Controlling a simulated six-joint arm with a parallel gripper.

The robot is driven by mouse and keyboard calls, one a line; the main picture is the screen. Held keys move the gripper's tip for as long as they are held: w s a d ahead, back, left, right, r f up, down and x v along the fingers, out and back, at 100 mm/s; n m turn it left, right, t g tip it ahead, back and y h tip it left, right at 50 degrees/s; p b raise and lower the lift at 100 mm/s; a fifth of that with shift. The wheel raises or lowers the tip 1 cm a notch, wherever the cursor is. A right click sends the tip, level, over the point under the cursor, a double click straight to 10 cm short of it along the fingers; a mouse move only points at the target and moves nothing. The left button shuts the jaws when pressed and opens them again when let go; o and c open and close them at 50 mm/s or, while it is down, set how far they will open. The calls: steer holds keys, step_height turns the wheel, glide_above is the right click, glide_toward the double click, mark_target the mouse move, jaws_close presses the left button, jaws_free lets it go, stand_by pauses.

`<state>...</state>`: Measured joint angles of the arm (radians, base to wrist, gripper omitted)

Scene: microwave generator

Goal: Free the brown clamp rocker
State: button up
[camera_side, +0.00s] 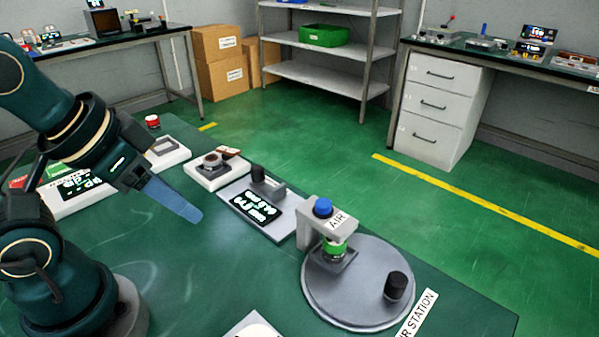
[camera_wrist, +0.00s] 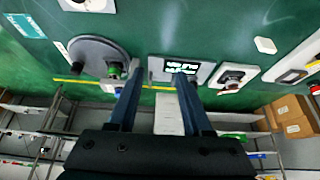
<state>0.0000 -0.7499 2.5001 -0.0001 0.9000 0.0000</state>
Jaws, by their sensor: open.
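The brown clamp rocker (camera_side: 229,152) is a small brown piece at the back edge of a white block (camera_side: 214,179), beside a dark round part (camera_side: 211,160). In the wrist view the same block (camera_wrist: 222,83) is right of the fingers; the rocker is too small there to tell its pose clearly. My gripper (camera_side: 192,214) hangs in the air above the green table, in front of and left of the block in the side view, touching nothing. In the wrist view its two blue fingers (camera_wrist: 158,74) are apart with nothing between them.
A grey display unit (camera_side: 244,212) with a black knob stands right of the block. Further right is a round grey air station (camera_side: 345,300) with a blue-topped post. A white frame (camera_side: 165,152) lies left of the block. The table middle is clear.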

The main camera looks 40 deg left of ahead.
jaws_close()
steer(key=w+a+r+m, duration=0.3)
steer(key=w+a+r, duration=0.2)
steer(key=w+r, duration=0.8)
steer(key=w+a+f+n, duration=0.1)
steer(key=w+a+f, duration=0.1)
steer(key=a, duration=0.4)
steer(key=w+a+f+n+g, duration=0.1)
steer(key=w+a+f, duration=0.1)
steer(key=a+f, duration=0.2)
steer(key=w+a+f+g+h, duration=0.1)
steer(key=w+a+f, duration=0.1)
steer(key=a, duration=0.6)
steer(key=shift+w+a+f+n, duration=0.2)
steer(key=shift+f+n, duration=0.2)
steer(key=shift+f, duration=0.4)
